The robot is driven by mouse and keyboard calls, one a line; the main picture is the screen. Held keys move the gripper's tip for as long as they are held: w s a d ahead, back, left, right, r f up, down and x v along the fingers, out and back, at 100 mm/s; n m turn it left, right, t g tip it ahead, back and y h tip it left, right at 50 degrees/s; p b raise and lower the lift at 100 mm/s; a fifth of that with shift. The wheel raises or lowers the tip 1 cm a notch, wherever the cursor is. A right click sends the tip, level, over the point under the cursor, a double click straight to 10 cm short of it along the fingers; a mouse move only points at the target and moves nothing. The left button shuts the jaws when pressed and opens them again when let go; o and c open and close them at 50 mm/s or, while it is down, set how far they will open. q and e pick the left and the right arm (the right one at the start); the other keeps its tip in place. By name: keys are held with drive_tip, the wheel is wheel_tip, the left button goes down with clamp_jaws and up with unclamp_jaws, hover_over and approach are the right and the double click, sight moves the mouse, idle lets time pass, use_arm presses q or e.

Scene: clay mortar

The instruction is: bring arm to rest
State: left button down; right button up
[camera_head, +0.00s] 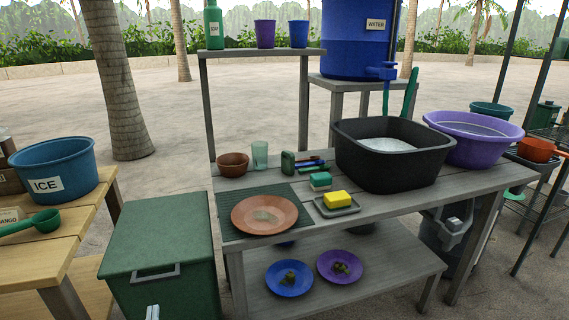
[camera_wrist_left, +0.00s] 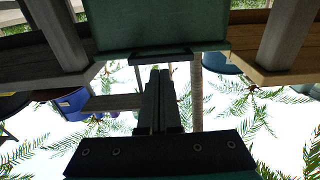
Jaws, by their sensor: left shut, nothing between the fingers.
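My left gripper (camera_wrist_left: 160,72) is shut and empty, its two dark fingers together in the left wrist view. That view is upside down, and the fingers point toward the green box (camera_wrist_left: 155,25) and its dark handle (camera_wrist_left: 160,52). I cannot tell the exact gap between them. In the head view a small pale piece of my left arm (camera_head: 152,312) shows at the bottom edge, in front of the green box (camera_head: 158,240). My right gripper is not in view.
A wooden table with a blue ICE tub (camera_head: 55,168) stands left. The grey wash table (camera_head: 440,200) holds a clay plate (camera_head: 265,214), a yellow sponge (camera_head: 337,199), a black basin (camera_head: 375,170) and a purple basin (camera_head: 470,145). Its lower shelf bears a blue plate (camera_head: 289,288).

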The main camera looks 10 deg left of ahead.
use_arm(q)
drive_tip(key=s+d+f+m+g+h+p, duration=0.2)
drive_tip(key=s+d+f+g+h+p, duration=0.15)
drive_tip(key=d+f, duration=0.35)
drive_tip(key=s+d+f+m+g+h+p, duration=0.25)
drive_tip(key=d+f+h, duration=0.2)
drive_tip(key=f, duration=0.55)
drive_tip(key=s+d+f+m+g+p, duration=0.1)
drive_tip(key=s+f+g, duration=0.3)
drive_tip(key=s, duration=0.7)
drive_tip(key=s+d+f+m+g+p, duration=0.1)
drive_tip(key=s+f+m+g+p, duration=0.1)
drive_tip(key=s, duration=1)
wheel_tip(320, 180, down, 2)
drive_tip(key=shift+s+f+g+p, duration=0.1)
drive_tip(key=shift+s+g+p, duration=0.35)
drive_tip(key=shift+g, duration=0.65)
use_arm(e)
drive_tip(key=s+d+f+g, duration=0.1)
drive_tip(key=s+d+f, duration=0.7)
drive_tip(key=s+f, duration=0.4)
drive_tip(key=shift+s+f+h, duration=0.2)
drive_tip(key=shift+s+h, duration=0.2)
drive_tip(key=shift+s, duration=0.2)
